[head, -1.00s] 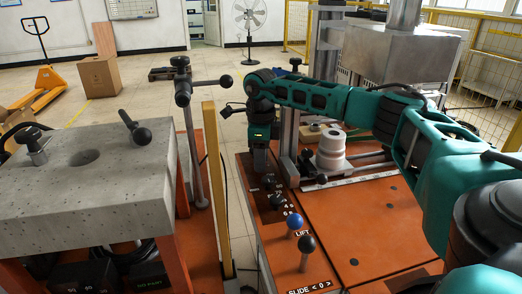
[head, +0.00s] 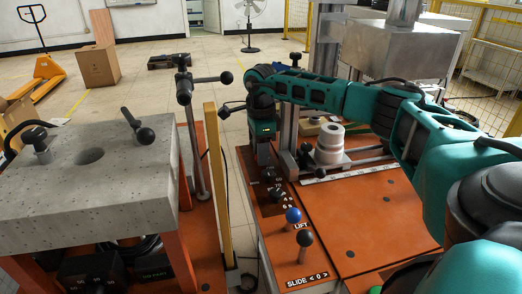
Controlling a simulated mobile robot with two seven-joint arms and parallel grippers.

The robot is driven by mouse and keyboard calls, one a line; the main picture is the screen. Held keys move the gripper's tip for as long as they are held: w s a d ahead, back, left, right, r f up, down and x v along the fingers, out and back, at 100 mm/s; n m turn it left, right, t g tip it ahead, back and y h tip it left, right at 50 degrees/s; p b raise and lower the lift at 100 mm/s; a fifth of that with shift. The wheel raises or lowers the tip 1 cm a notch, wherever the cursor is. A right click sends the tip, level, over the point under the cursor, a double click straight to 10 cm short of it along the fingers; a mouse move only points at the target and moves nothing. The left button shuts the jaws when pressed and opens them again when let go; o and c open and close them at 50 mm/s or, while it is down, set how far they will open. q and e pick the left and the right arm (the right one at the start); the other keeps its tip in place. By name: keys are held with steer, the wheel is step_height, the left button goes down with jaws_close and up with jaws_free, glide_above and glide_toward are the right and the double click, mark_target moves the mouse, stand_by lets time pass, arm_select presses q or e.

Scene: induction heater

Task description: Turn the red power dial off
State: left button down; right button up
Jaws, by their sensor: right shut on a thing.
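My right gripper (head: 267,167) points down at the dark control strip (head: 262,205) along the left edge of the orange machine top. It is shut on a small control there, at the far end of the strip. The gripper hides most of that control, and no red shows, so its colour and turned position cannot be read. A black dial (head: 276,195) with white marks sits just nearer on the strip. My left gripper is out of view.
A blue-knobbed lever (head: 293,215) marked LIFT and a black-knobbed lever (head: 304,238) marked SLIDE stand nearer. White cylinders (head: 329,143) stand right of the gripper. A yellow post (head: 217,180) and a grey block table (head: 90,190) are at left.

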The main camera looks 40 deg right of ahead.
steer(key=o, duration=1)
steer(key=shift+o, duration=0.2)
step_height(320, 180, up, 13)
steer(key=shift+p, duration=0.3)
